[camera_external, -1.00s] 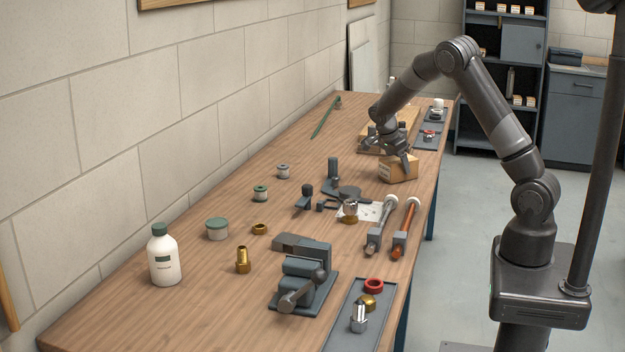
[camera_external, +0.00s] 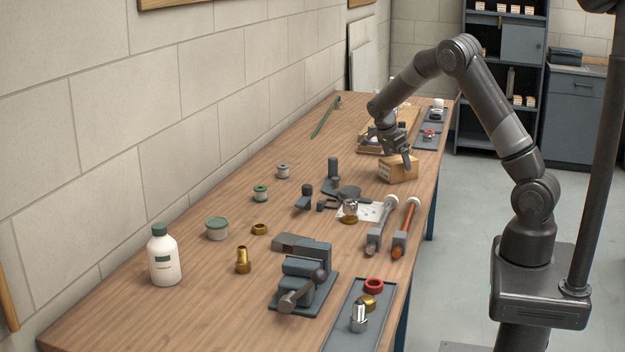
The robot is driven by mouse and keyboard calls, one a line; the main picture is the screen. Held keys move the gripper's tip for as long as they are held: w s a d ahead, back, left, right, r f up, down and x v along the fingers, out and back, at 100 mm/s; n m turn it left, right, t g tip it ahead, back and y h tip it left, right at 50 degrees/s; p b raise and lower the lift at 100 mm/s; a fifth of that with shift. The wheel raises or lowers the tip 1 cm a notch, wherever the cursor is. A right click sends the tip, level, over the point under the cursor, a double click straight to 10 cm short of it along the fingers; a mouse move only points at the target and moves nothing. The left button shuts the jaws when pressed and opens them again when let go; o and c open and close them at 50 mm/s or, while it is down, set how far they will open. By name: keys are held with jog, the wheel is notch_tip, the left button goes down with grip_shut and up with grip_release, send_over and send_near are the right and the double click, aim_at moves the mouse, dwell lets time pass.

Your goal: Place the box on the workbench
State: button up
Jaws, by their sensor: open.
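The box (camera_external: 403,170) is a small brown cardboard box with a printed label on one side. It rests on the wooden workbench (camera_external: 215,285) near the right edge, toward the far half. My gripper (camera_external: 399,160) is open and pointed down at the top of the box. One finger shows in front of the box's upper part; the other is hard to make out. I cannot tell whether the fingers touch the box.
A wooden tray (camera_external: 372,150) lies behind my gripper, and a grey tray (camera_external: 428,143) lies at the far right. Pipe tools (camera_external: 405,228), a vise (camera_external: 305,280) and fittings stand nearer. A white bottle (camera_external: 165,262) stands at left.

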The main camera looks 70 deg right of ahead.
jog(key=v, duration=0.9)
jog(key=shift+w+a+r, duration=0.1)
jog(key=shift+r, duration=0.2)
jog(key=s+a+r+n+t+y, duration=0.1)
jog(key=s+a+r+n+t, duration=0.1)
jog(key=a+r+n, duration=0.3)
jog(key=s+a+r+n+t, duration=0.1)
jog(key=s+a+r+n, duration=0.15)
jog(key=a, duration=0.55)
jog(key=s+a+r+n+t+y, duration=0.1)
jog(key=s+a+r+n+t, duration=0.15)
jog(key=a+n, duration=0.3)
jog(key=s+a+n+t+y, duration=0.1)
jog(key=s+a+n+t, duration=0.2)
jog(key=s+a+n, duration=1.1)
jog(key=shift+s+a+r, duration=0.35)
jog(key=shift+s+a, duration=0.2)
jog(key=shift+a, duration=0.65)
